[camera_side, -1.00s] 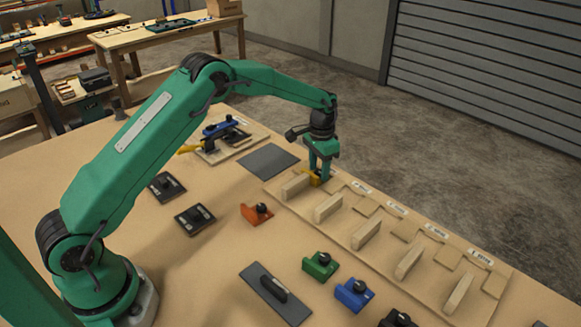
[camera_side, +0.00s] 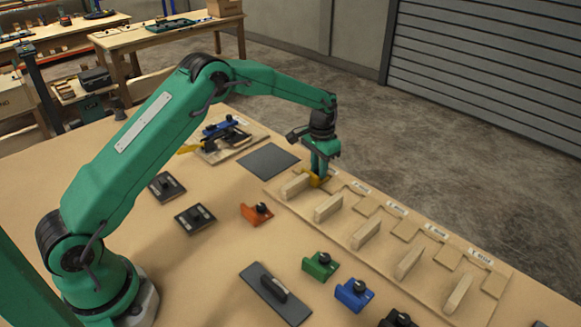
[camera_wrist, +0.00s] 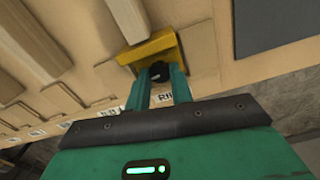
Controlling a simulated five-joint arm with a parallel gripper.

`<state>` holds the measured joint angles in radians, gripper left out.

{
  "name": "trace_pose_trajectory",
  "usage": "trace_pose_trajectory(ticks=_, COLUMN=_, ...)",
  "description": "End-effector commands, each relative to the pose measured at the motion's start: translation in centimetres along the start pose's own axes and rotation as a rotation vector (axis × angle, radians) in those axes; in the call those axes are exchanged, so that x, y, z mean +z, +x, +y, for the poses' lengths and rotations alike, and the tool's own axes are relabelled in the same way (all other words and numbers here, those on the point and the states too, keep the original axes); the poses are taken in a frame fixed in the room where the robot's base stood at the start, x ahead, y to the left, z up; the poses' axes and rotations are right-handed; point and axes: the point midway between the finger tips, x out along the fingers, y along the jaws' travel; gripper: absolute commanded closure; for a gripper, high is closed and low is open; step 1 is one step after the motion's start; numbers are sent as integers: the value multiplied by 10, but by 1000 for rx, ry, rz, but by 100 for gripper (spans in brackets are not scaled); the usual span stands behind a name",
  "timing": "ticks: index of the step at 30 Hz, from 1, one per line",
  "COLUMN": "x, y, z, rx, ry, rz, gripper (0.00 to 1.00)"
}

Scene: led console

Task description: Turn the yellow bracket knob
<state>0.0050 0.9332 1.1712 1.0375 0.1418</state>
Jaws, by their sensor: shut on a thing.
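The yellow bracket (camera_side: 315,182) sits at the far end of the first upright wooden strip on the long board. My gripper (camera_side: 321,172) is down over it and hides most of its knob in the side view. In the wrist view the yellow bracket (camera_wrist: 150,48) lies just beyond the fingertips. Its black knob (camera_wrist: 158,70) is between the two green fingers of my gripper (camera_wrist: 160,80), which are shut on it.
The long wooden board (camera_side: 350,259) carries several upright strips and labelled slots. Orange (camera_side: 257,214), green (camera_side: 320,265) and blue (camera_side: 354,294) brackets with black knobs stand on the table in front. A dark grey flat plate (camera_side: 268,161) lies left of the board.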

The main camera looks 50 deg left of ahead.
Motion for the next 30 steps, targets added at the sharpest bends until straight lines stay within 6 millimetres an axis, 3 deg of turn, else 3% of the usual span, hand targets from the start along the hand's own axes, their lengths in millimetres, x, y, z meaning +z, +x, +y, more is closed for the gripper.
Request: trace_pose_trajectory(ticks=30, x=0, y=0, z=0, rx=1, ry=-904, rz=2, gripper=100)
